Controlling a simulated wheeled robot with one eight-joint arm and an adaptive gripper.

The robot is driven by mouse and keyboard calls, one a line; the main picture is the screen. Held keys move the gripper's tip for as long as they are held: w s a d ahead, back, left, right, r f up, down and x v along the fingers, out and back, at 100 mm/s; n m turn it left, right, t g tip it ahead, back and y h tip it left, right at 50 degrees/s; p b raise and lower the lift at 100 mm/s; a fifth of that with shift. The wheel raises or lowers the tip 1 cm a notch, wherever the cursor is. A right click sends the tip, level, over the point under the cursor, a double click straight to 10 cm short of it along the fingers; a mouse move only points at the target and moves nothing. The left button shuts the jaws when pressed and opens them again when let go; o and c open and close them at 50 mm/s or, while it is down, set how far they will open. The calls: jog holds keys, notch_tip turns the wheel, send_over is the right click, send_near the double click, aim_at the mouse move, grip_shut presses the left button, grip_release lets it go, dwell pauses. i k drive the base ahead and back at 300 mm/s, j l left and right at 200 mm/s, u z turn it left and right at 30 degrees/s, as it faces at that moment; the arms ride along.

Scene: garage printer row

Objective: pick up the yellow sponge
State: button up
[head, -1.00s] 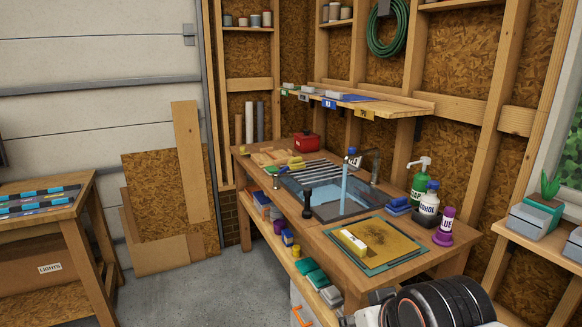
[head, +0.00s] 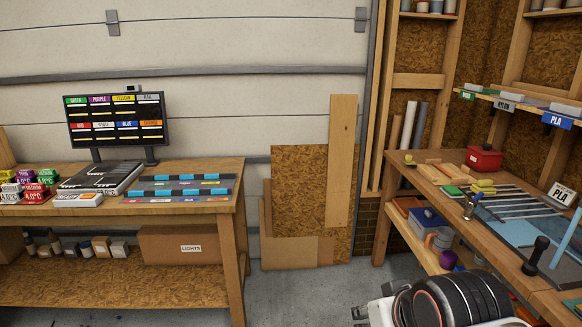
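A small yellow block (head: 482,187) that looks like the yellow sponge lies on the wooden workbench (head: 432,172) at the right. It sits near the back end of the ribbed drying rack, beside a small green piece (head: 452,190). It is too small to make out in detail. My arm shows as a rounded black and white link at the bottom right, in front of the workbench. My gripper and its fingers are not in view.
A sink (head: 536,234) with a black-handled tool (head: 534,257) is at the right edge. A red box (head: 484,158) stands at the workbench's back. A second table (head: 190,172) with a screen (head: 116,120) is at left. Grey floor (head: 305,295) lies open between them.

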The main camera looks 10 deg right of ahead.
aim_at(485, 187)
jog(key=i+z, duration=0.15)
jog(key=i, duration=0.3)
jog(key=i+j+z, duration=0.2)
jog(key=i, duration=0.25)
jog(key=i+z, duration=0.15)
jog(key=i, duration=0.3)
jog(key=i+j+z, duration=0.2)
jog(key=i, duration=0.25)
jog(key=i+z, duration=0.2)
jog(key=z, duration=0.2)
jog(key=i+z, duration=0.2)
jog(key=z, duration=0.2)
jog(key=i+z, duration=0.2)
jog(key=z, duration=0.2)
jog(key=i+j+z, duration=0.15)
jog(key=z, duration=0.25)
jog(key=i+j+z, duration=0.15)
jog(key=z, duration=0.25)
jog(key=i+j+z, duration=0.35)
